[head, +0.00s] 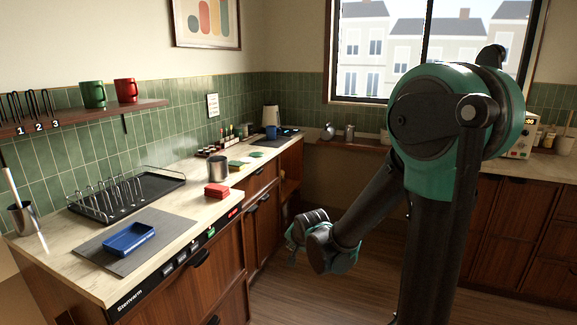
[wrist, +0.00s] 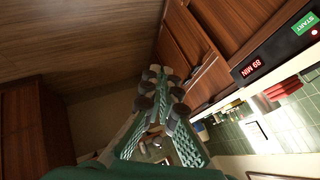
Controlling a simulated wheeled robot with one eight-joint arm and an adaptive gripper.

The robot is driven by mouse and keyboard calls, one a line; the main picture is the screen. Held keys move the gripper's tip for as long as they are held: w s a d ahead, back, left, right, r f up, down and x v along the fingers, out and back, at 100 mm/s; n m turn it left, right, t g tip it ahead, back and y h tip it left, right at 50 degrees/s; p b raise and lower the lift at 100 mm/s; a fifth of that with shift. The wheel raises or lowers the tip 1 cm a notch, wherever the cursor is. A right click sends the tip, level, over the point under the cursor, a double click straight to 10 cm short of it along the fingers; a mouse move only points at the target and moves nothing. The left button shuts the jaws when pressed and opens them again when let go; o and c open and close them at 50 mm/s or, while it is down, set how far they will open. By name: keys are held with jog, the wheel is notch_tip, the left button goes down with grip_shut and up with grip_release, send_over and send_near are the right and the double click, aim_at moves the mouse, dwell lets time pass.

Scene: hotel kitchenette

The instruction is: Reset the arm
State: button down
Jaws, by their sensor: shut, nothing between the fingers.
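My arm (head: 370,205) reaches down and to the left from its dark column in the head view. My gripper (head: 291,249) hangs over the open floor, to the right of the counter's wooden front and below its top. In the wrist view, the green ribbed fingers of my gripper (wrist: 164,78) come together at dark pads, with nothing held. The gripper touches no object that I can see.
The left counter (head: 172,207) holds a blue tray (head: 129,238), a dish rack (head: 110,197), red blocks (head: 217,190) and a metal cup (head: 218,168). Its drawer fronts (wrist: 203,55) are close in the wrist view. The floor (head: 300,290) around my gripper looks clear.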

jog(key=s+d+f+n+g+h, duration=0.2)
jog(key=s+d+f+n+g, duration=0.2)
jog(key=s+d, duration=1.4)
jog(key=s+n, duration=0.2)
jog(key=s, duration=0.1)
jog(key=shift+d+h, duration=0.3)
jog(key=shift+d, duration=0.05)
